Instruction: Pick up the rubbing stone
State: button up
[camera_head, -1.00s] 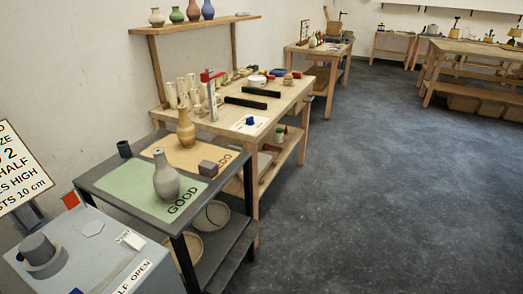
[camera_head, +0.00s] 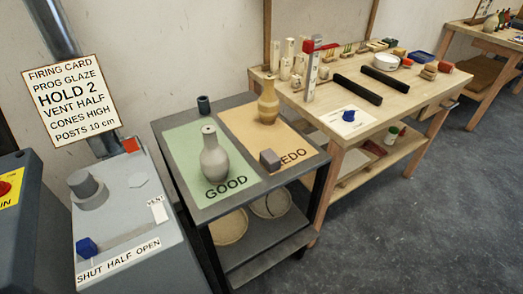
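A small dark grey block (camera_head: 270,160), which looks like the rubbing stone, sits on the tan mat (camera_head: 240,122) marked REDO. It partly covers the lettering at the mat's front. A grey bottle-shaped vase (camera_head: 214,155) stands upright to its left on the green mat (camera_head: 181,146) marked GOOD. A tan vase (camera_head: 268,102) stands upright behind the block on the tan mat. My gripper is not in view.
The mats lie on a dark cart (camera_head: 201,210) with bowls on its lower shelf. A small dark cup (camera_head: 204,105) stands at its back. A grey kiln control box (camera_head: 130,215) is close on the left. A wooden bench (camera_head: 335,150) with tools adjoins on the right. Open floor lies front right.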

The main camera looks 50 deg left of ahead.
aim_at(268, 158)
jog(key=u, duration=0.75)
jog(key=i, duration=0.95)
jog(key=u, duration=0.85)
